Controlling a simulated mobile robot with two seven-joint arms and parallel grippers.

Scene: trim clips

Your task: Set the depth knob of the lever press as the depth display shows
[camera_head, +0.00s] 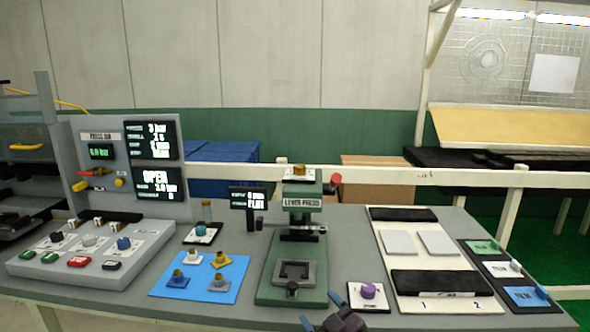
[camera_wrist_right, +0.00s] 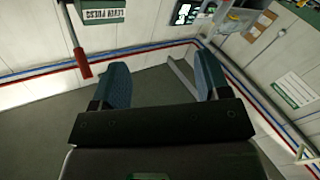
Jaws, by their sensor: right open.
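The green lever press (camera_head: 292,265) stands at the middle of the table, with its label in front and a red-tipped lever at its right. The depth display (camera_head: 247,197) is a small black screen on a post left of the press; its small text is not clearly legible. The purple depth knob (camera_head: 368,290) sits on a pale plate right of the press base. My right gripper (camera_head: 332,322) is at the bottom edge, in front of and left of the knob, apart from it. In the right wrist view it (camera_wrist_right: 160,82) is open and empty. My left gripper is out of view.
A control box (camera_head: 90,255) with knobs and buttons and a blue mat (camera_head: 200,290) with small fittings are left of the press. A pale board (camera_head: 395,225) with grey plates and coloured cards are right. The wrist view shows the press's red lever (camera_wrist_right: 83,65).

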